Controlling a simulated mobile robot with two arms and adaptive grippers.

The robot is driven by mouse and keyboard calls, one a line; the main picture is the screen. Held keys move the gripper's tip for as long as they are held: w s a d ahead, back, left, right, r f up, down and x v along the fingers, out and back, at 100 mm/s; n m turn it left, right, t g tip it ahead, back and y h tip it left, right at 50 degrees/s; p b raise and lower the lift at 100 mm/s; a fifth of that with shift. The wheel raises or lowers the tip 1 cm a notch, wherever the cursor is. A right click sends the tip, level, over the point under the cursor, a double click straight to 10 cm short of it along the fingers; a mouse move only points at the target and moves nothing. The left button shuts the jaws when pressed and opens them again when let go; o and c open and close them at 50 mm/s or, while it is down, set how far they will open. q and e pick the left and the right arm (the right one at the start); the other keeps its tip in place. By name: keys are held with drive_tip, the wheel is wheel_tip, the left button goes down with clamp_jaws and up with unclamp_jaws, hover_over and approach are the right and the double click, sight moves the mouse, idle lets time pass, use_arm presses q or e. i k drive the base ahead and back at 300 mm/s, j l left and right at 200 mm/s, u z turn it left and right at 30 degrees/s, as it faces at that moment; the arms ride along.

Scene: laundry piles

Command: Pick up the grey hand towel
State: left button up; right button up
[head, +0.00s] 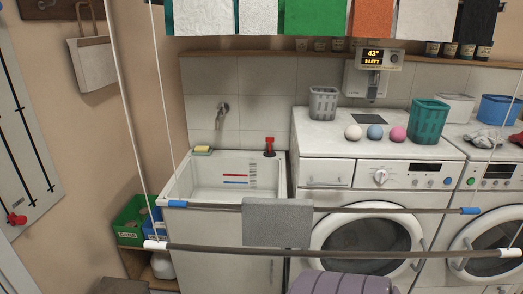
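A grey hand towel (277,222) hangs folded over the far bar (370,209) of a drying rack, left of the middle of the head view. Its top fold lies along that bar, and its lower edge reaches down to the near bar (400,252) in the picture. I cannot tell whether the towel touches the near bar. Neither of my grippers is in view.
Thin white cords rise from the bars. Behind stand a sink (222,178) and a washing machine (375,160) bearing a grey basket (323,103), a teal basket (428,120) and three balls. Several cloths hang along the top. A mauve ribbed object (340,284) shows at the bottom.

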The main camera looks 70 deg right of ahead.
sight(273, 222)
drive_tip(key=z, duration=2.15)
